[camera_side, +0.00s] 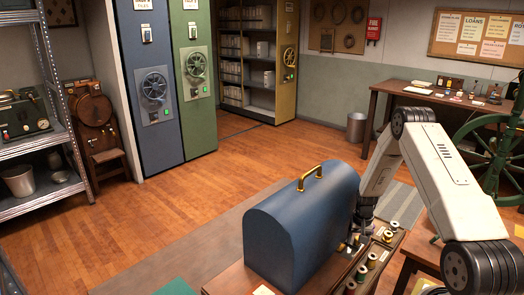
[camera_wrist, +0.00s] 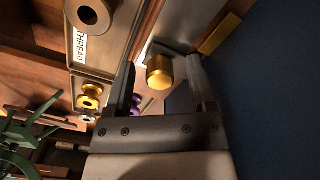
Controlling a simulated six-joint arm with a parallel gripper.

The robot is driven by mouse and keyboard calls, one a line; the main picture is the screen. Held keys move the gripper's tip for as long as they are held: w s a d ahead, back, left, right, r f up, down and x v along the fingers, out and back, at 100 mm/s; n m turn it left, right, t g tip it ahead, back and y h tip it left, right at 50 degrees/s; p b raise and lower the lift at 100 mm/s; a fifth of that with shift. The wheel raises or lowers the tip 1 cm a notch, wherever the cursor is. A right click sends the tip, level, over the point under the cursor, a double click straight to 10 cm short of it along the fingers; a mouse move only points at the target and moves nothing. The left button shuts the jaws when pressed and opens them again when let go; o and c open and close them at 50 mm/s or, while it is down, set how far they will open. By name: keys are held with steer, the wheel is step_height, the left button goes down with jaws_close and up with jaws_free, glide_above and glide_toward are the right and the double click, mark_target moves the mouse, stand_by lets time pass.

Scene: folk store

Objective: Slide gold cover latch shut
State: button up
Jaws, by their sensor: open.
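A blue domed cover (camera_side: 290,235) with a gold handle (camera_side: 311,178) on top stands on a wooden table in the side view. Its dark blue wall (camera_wrist: 275,90) fills the right of the wrist view. A gold knob (camera_wrist: 160,76), apparently the latch's, shows on a grey metal piece beside that wall. A flat gold strip (camera_wrist: 220,34) lies along the wall's edge. My gripper (camera_wrist: 162,70) is open, one finger on each side of the knob; contact is not clear. In the side view my gripper (camera_side: 362,222) is low at the cover's right side, and the latch is hard to make out there.
A tray of thread spools (camera_side: 372,262) stands close to the cover's right side; its THREAD label (camera_wrist: 80,45) shows in the wrist view. A green spoked wheel (camera_side: 497,140) stands at the far right. Open wooden floor (camera_side: 180,205) lies left of the table.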

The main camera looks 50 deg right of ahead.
steer(key=shift+c, duration=0.2)
jaws_close()
stand_by(1.2)
